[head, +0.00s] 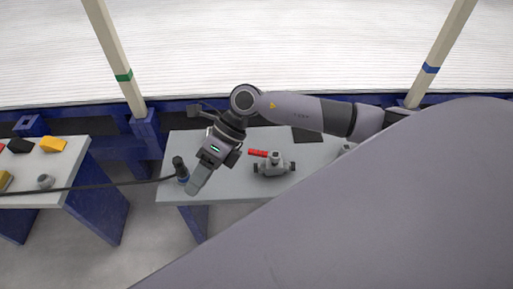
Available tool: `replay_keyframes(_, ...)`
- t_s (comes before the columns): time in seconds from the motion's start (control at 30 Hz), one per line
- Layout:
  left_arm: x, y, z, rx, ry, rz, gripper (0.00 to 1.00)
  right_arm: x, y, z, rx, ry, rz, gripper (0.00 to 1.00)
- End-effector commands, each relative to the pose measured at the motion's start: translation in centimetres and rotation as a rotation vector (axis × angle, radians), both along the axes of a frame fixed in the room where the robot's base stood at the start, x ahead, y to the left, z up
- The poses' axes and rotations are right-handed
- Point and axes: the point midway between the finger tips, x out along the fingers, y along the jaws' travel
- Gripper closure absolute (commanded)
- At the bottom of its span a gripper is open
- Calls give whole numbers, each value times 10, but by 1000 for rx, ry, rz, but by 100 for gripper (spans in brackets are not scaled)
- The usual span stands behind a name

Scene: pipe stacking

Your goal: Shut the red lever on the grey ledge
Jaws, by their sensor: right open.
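The red lever (258,153) is small and sticks out to the left from the top of a grey valve (273,167). The valve stands on the grey ledge (230,191), near its middle. My right gripper (196,186) hangs over the left front part of the ledge, left of the lever and apart from it. It is open, and I see nothing held in it. My left gripper is not in view.
A dark upright fitting (180,168) stands at the ledge's left end, close to my right gripper. A thin dark cable (110,184) runs left from there. A second table (62,183) at left holds yellow and black parts. My own grey arm part covers the lower right.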

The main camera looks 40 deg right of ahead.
Motion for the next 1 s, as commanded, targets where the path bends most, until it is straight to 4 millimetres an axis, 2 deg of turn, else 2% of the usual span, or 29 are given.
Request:
replay_keyframes(0.03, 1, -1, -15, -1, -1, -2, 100, 15, -30, -18, -140, -51, 32, 58)
replay_keyframes(0.07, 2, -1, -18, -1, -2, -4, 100, 20, -47, -24, -219, -71, 48, 58)
replay_keyframes(0.1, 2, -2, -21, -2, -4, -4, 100, 29, -69, -28, -320, -94, 64, 58)
replay_keyframes(0.2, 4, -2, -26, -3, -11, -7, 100, 46, -120, -32, -534, -130, 80, 58)
replay_keyframes(0.3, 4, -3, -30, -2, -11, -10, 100, 57, -158, -28, -685, -144, 78, 58)
replay_keyframes(0.4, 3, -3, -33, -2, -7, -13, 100, 62, -181, -23, -774, -148, 72, 58)
replay_keyframes(0.57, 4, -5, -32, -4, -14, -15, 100, 64, -191, -31, -814, -145, 70, 58)
replay_keyframes(0.8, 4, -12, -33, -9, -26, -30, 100, 63, -189, -68, -809, -145, 71, 58)
replay_keyframes(1.0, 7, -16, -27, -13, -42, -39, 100, 64, -189, -87, -807, -148, 70, 58)
